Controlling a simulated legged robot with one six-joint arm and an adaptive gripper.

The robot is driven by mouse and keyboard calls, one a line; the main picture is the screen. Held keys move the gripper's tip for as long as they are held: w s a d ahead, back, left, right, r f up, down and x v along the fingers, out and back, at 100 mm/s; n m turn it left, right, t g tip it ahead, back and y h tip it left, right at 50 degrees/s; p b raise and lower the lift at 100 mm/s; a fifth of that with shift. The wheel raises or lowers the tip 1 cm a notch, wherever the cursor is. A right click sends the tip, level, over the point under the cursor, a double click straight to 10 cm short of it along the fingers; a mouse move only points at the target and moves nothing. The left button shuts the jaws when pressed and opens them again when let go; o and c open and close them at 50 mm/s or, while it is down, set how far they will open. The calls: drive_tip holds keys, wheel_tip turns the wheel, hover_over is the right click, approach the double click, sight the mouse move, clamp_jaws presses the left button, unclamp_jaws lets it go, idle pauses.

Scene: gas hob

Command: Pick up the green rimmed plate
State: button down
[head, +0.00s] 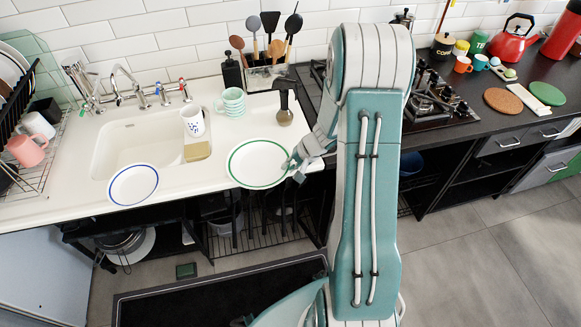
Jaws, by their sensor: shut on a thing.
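The green rimmed plate (257,162) is white with a thin green rim. It is at the front edge of the white sink counter, left of my arm. My gripper (293,167) is at the plate's right edge and shut on its rim. The fingertips are small in this view, and the arm link hides part of the gripper's surroundings. I cannot tell whether the plate is clear of the counter.
A blue rimmed plate (133,185) lies by the sink basin (140,147). The gas hob (437,105) is right of my arm.

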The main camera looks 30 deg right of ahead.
drive_tip(key=shift+s+a, duration=0.2)
drive_tip(key=c, duration=0.6)
unclamp_jaws()
drive_tip(key=shift+d, duration=0.15)
drive_tip(key=shift+c, duration=0.2)
drive_tip(key=shift+w, duration=0.1)
drive_tip(key=v, duration=1.2)
